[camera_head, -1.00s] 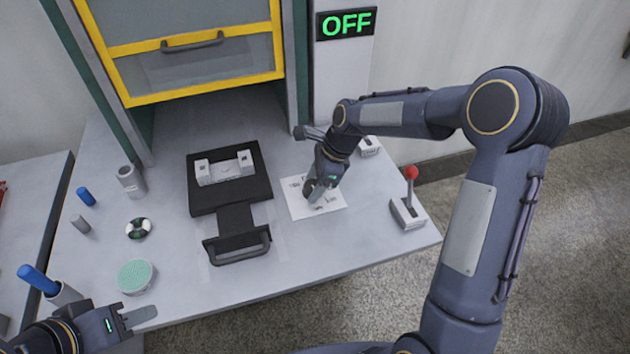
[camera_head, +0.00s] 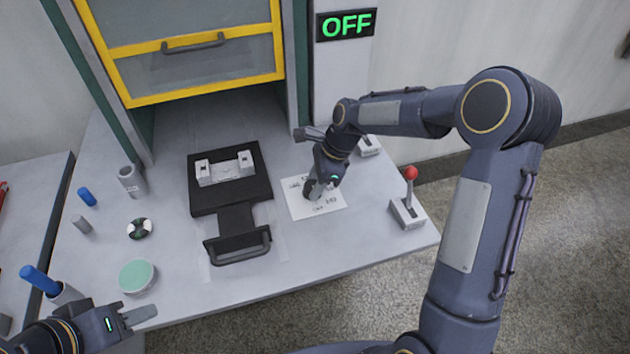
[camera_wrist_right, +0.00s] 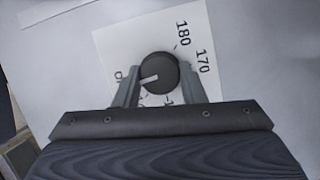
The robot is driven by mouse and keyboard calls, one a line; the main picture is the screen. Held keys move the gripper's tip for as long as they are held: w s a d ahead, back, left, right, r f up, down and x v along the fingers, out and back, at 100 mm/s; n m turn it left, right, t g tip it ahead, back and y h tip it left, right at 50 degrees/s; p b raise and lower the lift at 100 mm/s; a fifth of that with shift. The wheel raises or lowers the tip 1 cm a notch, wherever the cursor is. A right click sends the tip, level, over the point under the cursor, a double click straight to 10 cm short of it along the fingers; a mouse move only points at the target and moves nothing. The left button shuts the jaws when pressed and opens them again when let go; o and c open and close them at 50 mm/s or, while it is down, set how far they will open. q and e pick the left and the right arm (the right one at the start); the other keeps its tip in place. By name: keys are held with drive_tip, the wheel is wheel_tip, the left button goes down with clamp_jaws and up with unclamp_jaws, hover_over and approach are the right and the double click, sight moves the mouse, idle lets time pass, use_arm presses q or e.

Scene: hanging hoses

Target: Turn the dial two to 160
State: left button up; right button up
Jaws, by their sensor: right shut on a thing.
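The dial is a round black knob (camera_wrist_right: 160,73) with a white pointer mark, on a white paper scale (camera_wrist_right: 110,44). In the wrist view "180" and "170" read to the right of the knob; other figures are partly hidden by my fingers. The pointer mark points left and slightly down, toward a partly hidden figure. My right gripper (camera_wrist_right: 160,88) is shut on the knob, one finger on each side. In the head view my right gripper (camera_head: 317,192) stands over the paper and hides most of the knob. My left gripper (camera_head: 138,316) is at the lower left, away from the dial.
A black fixture with a handle (camera_head: 238,247) lies left of the paper. A red-topped lever (camera_head: 408,207) stands to its right. A green round pad (camera_head: 136,276) and small cylinders lie at the left. A sign (camera_head: 346,23) reads OFF.

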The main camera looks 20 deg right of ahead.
drive_tip(key=shift+w+r+n+g+p, duration=0.15)
drive_tip(key=shift+n+g+p, duration=0.4)
drive_tip(key=shift+n, duration=0.65)
drive_tip(key=n+g+p, duration=0.1)
drive_tip(key=n, duration=0.2)
drive_tip(key=shift+n, duration=0.3)
drive_tip(key=n+g+p, duration=0.1)
drive_tip(key=n, duration=0.1)
drive_tip(key=shift+w+a+n+h, duration=0.1)
drive_tip(key=shift+w+n+h, duration=0.05)
drive_tip(key=shift+n+h, duration=0.25)
drive_tip(key=n+g+h, duration=0.1)
drive_tip(key=n, duration=0.2)
drive_tip(key=shift+n+p, duration=0.3)
drive_tip(key=shift+p, duration=0.1)
drive_tip(key=n, duration=0.2)
drive_tip(key=n+h, duration=0.1)
drive_tip(key=n, duration=0.1)
drive_tip(key=n+g+h, duration=0.1)
drive_tip(key=n, duration=0.1)
drive_tip(key=shift+w+a, duration=0.15)
drive_tip(key=shift+a, duration=0.1)
drive_tip(key=n+h, duration=0.1)
drive_tip(key=n, duration=0.2)
drive_tip(key=shift+a+n+h, duration=0.1)
drive_tip(key=shift+n+h, duration=0.2)
drive_tip(key=shift+n, duration=0.1)
drive_tip(key=shift+n+t+h, duration=0.35)
drive_tip(key=shift+n+h, duration=0.25)
drive_tip(key=shift+n, duration=1.2)
